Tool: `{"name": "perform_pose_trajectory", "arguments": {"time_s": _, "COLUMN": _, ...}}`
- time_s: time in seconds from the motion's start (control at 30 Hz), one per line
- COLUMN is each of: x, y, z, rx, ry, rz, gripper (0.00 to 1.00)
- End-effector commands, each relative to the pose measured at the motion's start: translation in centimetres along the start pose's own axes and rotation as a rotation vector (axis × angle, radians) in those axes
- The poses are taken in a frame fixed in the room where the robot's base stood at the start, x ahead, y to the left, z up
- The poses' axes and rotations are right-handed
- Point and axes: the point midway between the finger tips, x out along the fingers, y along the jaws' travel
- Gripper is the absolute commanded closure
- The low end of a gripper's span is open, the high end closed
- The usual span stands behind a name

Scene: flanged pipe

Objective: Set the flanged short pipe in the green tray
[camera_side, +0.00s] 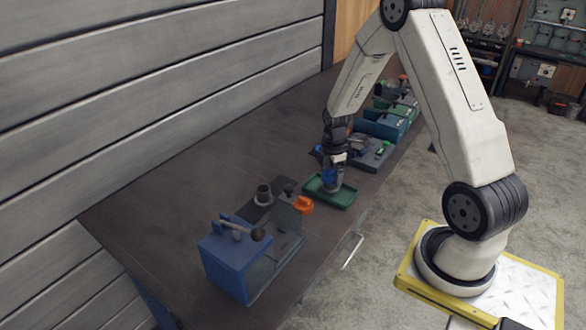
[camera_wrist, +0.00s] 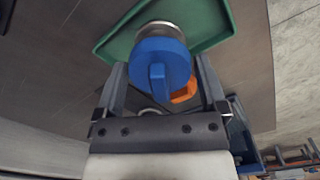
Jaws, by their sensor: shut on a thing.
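My gripper (camera_side: 333,166) points down over the green tray (camera_side: 348,203), with its fingers shut on the flanged short pipe (camera_side: 332,184). In the wrist view my gripper (camera_wrist: 160,82) has one finger on each side of a round blue part with a raised tab (camera_wrist: 161,62). The pipe's pale metal rim (camera_wrist: 161,28) shows beyond the blue part. The pipe is within the outline of the green tray (camera_wrist: 113,44), at its floor or just above it; I cannot tell whether it touches. The fingertips' contact is partly hidden.
A blue clamp fixture (camera_side: 232,262) stands at the bench's near end. A grey upright pipe-like part (camera_side: 263,193) and an orange block (camera_side: 303,205) stand between it and the tray. Blue and green bins (camera_side: 385,122) line the far side. The bench's left side is clear.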

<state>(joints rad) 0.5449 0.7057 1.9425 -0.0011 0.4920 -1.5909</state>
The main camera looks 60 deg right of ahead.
Motion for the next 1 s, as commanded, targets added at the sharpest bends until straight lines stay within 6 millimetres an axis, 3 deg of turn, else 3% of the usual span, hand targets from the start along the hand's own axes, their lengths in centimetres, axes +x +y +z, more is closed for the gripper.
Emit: {"name": "perform_pose_trajectory", "arguments": {"time_s": 1.0, "x": 1.2, "y": 0.0, "z": 0.0, "rx": 0.0, "ry": 0.0, "rz": 0.001, "gripper": 0.77}}
